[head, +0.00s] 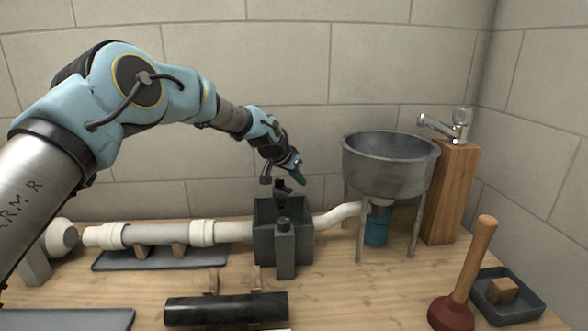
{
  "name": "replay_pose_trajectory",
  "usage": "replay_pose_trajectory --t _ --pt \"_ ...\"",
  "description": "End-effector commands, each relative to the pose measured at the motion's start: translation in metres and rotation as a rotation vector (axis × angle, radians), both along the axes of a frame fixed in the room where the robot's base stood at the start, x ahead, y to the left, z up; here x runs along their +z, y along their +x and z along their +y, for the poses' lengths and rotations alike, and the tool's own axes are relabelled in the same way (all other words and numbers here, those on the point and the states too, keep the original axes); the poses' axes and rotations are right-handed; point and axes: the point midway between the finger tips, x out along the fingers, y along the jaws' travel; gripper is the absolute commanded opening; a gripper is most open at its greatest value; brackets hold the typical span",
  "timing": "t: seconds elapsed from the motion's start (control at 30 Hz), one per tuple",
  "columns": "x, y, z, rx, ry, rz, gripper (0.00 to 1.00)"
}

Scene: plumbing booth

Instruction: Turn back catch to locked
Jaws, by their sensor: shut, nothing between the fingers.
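The dark grey trap box (300,245) stands mid-bench, joined to white pipe on both sides. A dark upright piece (283,187), which looks like the back catch, rises at the box's far side. Whether it is turned to locked or unlocked cannot be told. A similar grey post with a knob (284,228), probably the front catch, stands at the near side. My gripper (298,179) is shut and empty, pointing down just above and behind the box. Its tip is close to the back piece; whether they touch cannot be told.
A metal basin (390,160) on legs stands right of the box, near a wooden post (453,195) with a tap. White pipe (160,234) runs left. A black pipe (226,309) lies in front. A plunger (462,300) and small tray (524,312) stand front right.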

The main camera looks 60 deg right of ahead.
Motion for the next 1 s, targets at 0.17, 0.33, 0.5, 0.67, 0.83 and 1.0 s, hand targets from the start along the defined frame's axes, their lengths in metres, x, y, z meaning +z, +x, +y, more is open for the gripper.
replay_pose_trajectory --t 0.17,0.33,0.5,0.67,0.83,1.0 --pt "0.002 0.003 0.016 0.001 0.001 0.0 0.0" --pt "0.002 0.005 0.03 0.0 0.001 0.0 0.0" --pt "0.0 0.006 0.039 0.0 0.001 0.0 0.0" --pt "0.0 0.006 0.04 0.001 -0.001 -0.001 0.0" --pt "0.0 0.006 0.04 0.0 0.0 0.0 0.0" --pt "-0.003 0.006 0.042 0.0 -0.001 -0.001 0.0"
